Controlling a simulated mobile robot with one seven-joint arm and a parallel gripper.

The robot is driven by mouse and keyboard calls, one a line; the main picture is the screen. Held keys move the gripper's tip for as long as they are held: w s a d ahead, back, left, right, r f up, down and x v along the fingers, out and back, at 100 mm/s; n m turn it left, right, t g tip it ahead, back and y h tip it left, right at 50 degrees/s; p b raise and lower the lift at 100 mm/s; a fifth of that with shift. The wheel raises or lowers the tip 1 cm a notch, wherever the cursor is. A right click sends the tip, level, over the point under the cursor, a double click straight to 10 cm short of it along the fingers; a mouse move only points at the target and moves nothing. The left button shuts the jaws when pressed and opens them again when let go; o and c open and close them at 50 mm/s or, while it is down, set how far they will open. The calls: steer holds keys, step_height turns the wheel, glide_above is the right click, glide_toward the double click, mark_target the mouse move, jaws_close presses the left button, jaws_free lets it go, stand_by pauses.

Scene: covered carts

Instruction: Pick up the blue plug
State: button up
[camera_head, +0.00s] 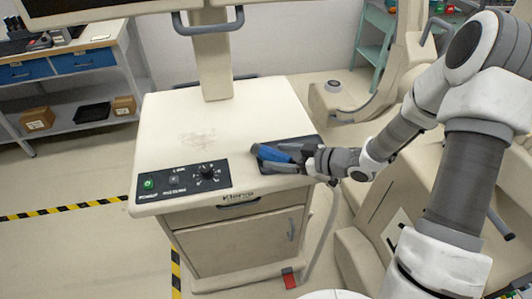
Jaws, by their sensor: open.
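The blue plug (268,153) lies on the right side of the cart's cream top, by a dark tray or pad (307,143). My gripper (285,156) reaches in from the right and is low over the cart top, with its fingers at the plug. The jaws are open. The fingers and wrist hide part of the plug, and I cannot tell whether they touch it.
The cream cart (190,125) has a control panel (179,179) with a knob at its front left and a post rising at the back. A workbench (75,63) stands at the left. Another cream machine (362,215) is close on the right. Floor at the left is clear.

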mark_target(269, 153)
steer(key=x, duration=0.4)
steer(key=shift+w+f, duration=0.1)
steer(key=shift+w, duration=0.25)
steer(key=shift+d, duration=0.1)
jaws_close()
